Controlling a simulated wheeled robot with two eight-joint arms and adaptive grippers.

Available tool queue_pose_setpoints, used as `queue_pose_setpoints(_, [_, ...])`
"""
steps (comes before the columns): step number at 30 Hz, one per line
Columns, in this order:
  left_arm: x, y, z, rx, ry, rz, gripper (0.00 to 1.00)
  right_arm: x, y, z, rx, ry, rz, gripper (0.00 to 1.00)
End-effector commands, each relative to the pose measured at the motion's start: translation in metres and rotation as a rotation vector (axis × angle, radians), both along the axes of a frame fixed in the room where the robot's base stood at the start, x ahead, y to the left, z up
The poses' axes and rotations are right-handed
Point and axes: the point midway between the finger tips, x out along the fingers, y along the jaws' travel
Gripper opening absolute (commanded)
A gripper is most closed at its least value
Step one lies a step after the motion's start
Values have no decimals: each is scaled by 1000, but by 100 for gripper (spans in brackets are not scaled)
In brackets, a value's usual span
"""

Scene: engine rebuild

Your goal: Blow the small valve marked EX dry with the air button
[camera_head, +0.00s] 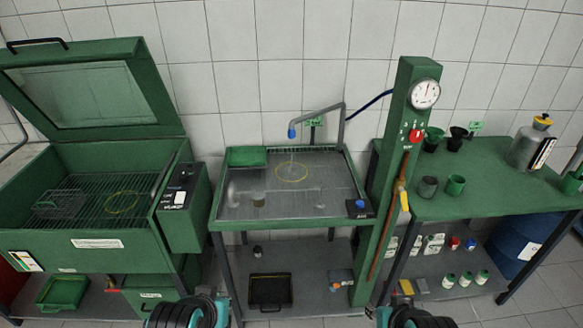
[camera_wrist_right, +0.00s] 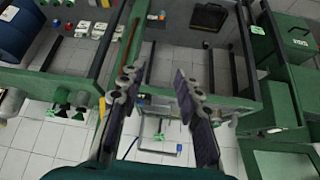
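The wash table (camera_head: 230,222) stands in the middle of the head view, with a wire grid and a yellow ring (camera_head: 292,172) on it. A bent pipe ends in a blue-tipped nozzle (camera_head: 292,132) above the ring. A blue button (camera_head: 360,203) sits on a dark box at the table's front right corner. A small brownish piece (camera_head: 258,199) lies on the grid's front left part; I cannot tell whether it is the valve, and no EX mark is readable. My right gripper (camera_wrist_right: 154,82) is open and empty in the wrist view. My left gripper's fingers are out of view.
A green cabinet (camera_head: 90,260) with its lid raised stands on the left. A green post (camera_head: 390,190) with a gauge and red button stands right of the table. A green bench (camera_head: 480,200) on the right carries cups and a canister. A black tray (camera_head: 270,291) lies below.

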Motion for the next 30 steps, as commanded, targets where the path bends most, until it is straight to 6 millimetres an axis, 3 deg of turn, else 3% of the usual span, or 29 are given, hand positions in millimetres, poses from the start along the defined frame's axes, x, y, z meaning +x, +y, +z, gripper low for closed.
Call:
queue_pose_setpoints(1, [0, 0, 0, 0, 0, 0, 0, 0, 0, 0, 0, 0, 0, 15])
queue_pose_setpoints(3, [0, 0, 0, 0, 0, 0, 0, 0, 0, 0, 0, 0, 0, 0])
queue_pose_setpoints(30, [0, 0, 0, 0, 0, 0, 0, 0, 0, 0, 0, 0, 0, 0])
